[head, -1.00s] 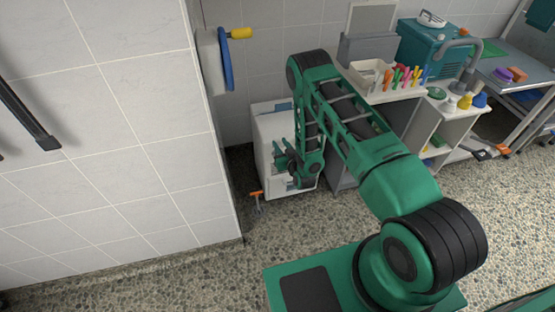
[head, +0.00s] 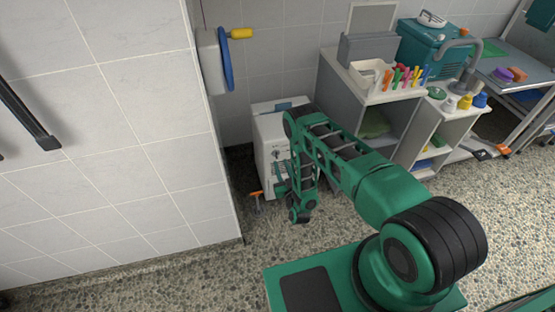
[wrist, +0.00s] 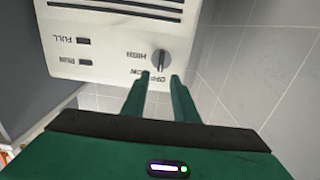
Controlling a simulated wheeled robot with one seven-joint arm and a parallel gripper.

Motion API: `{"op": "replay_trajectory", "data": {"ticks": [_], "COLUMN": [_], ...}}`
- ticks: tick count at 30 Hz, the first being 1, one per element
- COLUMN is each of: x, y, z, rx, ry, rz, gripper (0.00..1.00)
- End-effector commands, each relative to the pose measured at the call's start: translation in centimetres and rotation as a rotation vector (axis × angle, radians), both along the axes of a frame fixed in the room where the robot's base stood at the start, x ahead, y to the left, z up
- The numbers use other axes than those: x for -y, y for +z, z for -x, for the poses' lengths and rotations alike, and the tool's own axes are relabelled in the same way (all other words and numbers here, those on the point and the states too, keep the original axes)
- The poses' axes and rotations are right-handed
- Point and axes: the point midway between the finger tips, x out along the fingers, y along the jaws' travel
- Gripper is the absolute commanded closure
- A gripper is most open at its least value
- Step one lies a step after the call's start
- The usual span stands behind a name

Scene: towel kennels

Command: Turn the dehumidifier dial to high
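The white dehumidifier (head: 270,130) stands on the floor against the back wall. In the wrist view its front panel (wrist: 100,25) appears upside down, with the dial (wrist: 160,60) at its right side. HIGH is printed left of the dial; LOW and OFF are below it, partly hidden by a finger. The dial's mark runs roughly up and down in the picture; I cannot tell which end points. My gripper (wrist: 161,77) is open and empty, its fingertips just below the dial, one toward each side.
A grey shelf unit (head: 345,98) stands close on the dehumidifier's right. A tiled wall (head: 150,130) bounds the left side. An orange-handled tool (head: 256,196) is on the floor beside the dehumidifier. The speckled floor in front (head: 290,232) is clear.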

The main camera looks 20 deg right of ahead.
Motion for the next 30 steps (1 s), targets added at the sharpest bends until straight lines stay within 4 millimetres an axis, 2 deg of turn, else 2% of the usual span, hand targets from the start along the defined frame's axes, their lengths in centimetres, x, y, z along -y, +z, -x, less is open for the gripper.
{"op": "replay_trajectory", "data": {"ticks": [3,9,15,22,25,26,30], "x": [0.0,0.0,0.0,0.0,0.0,0.0,0.0], "y": [0.1,0.1,0.0,0.0,0.0,0.0,0.0], "z": [-2.1,-4.5,-5.3,-5.3,-5.3,-5.3,-5.2], "rx": [0.002,0.001,-0.001,-0.001,-0.001,-0.001,-0.001], "ry": [-0.001,0.0,0.001,0.001,0.001,0.001,0.001], "rz": [-0.003,-0.002,-0.001,-0.001,-0.001,-0.001,-0.001], "gripper": [0.73,0.73,0.73,0.73,0.97,1.0,1.0]}}
